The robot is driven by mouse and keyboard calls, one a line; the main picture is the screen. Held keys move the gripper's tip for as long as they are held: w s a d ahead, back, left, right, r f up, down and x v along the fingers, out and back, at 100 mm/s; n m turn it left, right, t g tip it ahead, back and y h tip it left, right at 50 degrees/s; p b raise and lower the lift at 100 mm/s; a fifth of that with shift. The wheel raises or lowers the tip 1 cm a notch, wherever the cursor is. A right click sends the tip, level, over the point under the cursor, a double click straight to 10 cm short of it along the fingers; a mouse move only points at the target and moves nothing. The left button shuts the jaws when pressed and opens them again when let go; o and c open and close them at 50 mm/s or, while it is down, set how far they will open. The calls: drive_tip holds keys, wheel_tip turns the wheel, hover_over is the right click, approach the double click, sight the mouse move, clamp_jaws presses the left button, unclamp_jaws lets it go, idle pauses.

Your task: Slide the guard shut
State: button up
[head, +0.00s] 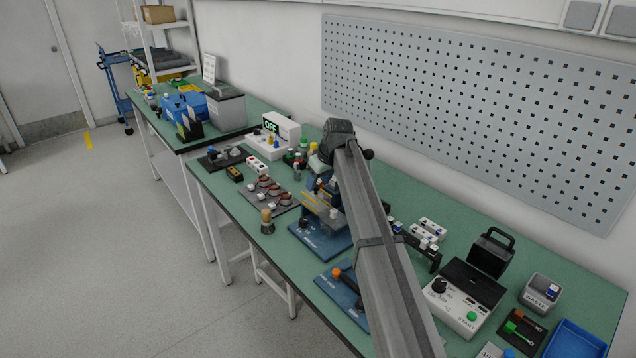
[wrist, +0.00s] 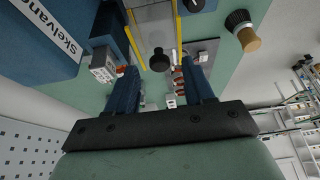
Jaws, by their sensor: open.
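The guard, a clear panel (wrist: 158,22) with yellow edge strips, shows at the top of the wrist view. It shows in the head view as a yellow-edged piece (head: 318,204) above a blue base (head: 318,238). A black round knob (wrist: 160,60) stands at the guard's edge in the wrist view. My gripper (wrist: 161,78) is open, with its two blue fingers on either side of the knob in that picture. I cannot tell whether they touch it. In the head view my gripper (head: 324,178) is over the station, partly hidden by my arm.
A plate with several copper-coloured stators (head: 268,193) lies left of the station, with a wooden-handled brush (head: 267,222) in front. A display reading OFF (head: 281,126) stands behind. A tester with a green START button (head: 466,300) and a waste bin (head: 541,291) are to the right.

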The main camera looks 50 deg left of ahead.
drive_tip(key=shift+a+f, duration=0.2)
drive_tip(key=shift+f, duration=0.25)
drive_tip(key=shift+c, duration=0.5)
clamp_jaws()
